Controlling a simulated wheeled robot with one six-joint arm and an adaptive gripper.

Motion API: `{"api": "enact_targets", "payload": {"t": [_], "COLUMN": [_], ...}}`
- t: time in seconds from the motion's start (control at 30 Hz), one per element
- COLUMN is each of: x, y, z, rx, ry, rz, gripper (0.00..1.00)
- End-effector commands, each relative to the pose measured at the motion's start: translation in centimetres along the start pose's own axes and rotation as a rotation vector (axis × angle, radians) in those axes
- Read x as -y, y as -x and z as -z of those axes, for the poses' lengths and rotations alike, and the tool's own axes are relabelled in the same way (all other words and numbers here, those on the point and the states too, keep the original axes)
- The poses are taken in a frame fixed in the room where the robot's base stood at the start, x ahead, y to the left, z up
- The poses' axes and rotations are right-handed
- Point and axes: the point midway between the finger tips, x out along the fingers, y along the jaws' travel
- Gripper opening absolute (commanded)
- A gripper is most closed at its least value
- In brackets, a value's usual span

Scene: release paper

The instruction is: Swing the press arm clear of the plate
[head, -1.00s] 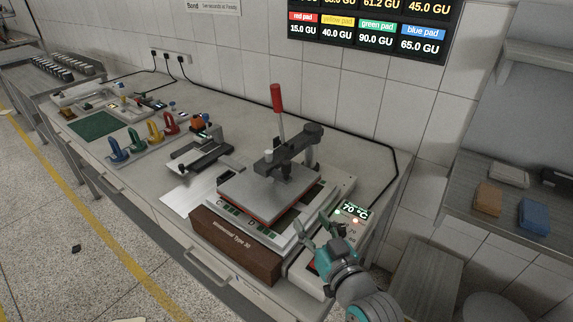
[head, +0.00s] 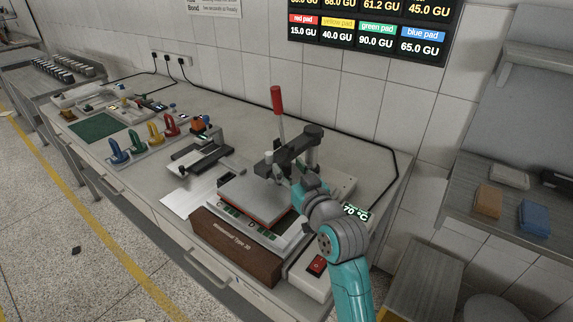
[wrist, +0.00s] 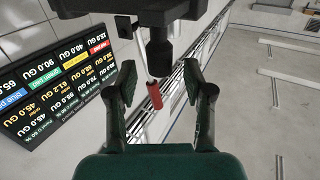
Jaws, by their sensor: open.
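The press stands on the bench, with a dark press arm (head: 292,148) and a lever with a red handle (head: 277,98) rising from it. A grey flat plate (head: 250,200) lies beneath the arm. My gripper (head: 284,174) is at the right side of the press, close to the arm's underside above the plate. In the wrist view my gripper (wrist: 160,76) is open, its two fingers spread. A dark part of the press arm (wrist: 160,55) and the red handle (wrist: 154,96) show between them. Whether the fingers touch the arm cannot be told.
A control box with a red switch (head: 316,265) and a 70 °C display (head: 356,212) stands right of the press. Coloured clamps (head: 145,135) and a small device (head: 200,155) stand left. The wall (head: 380,90) is close behind. A side bench (head: 510,205) is at right.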

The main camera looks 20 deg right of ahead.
Motion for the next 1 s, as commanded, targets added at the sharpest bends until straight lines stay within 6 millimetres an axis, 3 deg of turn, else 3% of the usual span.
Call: {"api": "enact_targets", "payload": {"t": [0.2,0.53,0.73,0.77,1.0], "x": [0.0,0.0,0.0,0.0,0.1], "y": [-1.9,-2.2,-2.2,-2.2,-2.2], "z": [0.0,0.0,0.0,0.0,0.0], "rx": [0.000,0.000,0.000,0.000,0.000], "ry": [0.000,-0.001,-0.001,-0.001,0.000], "rz": [0.001,0.000,0.000,0.000,-0.001], "gripper": [0.52,0.52,0.04,0.00,0.00]}}
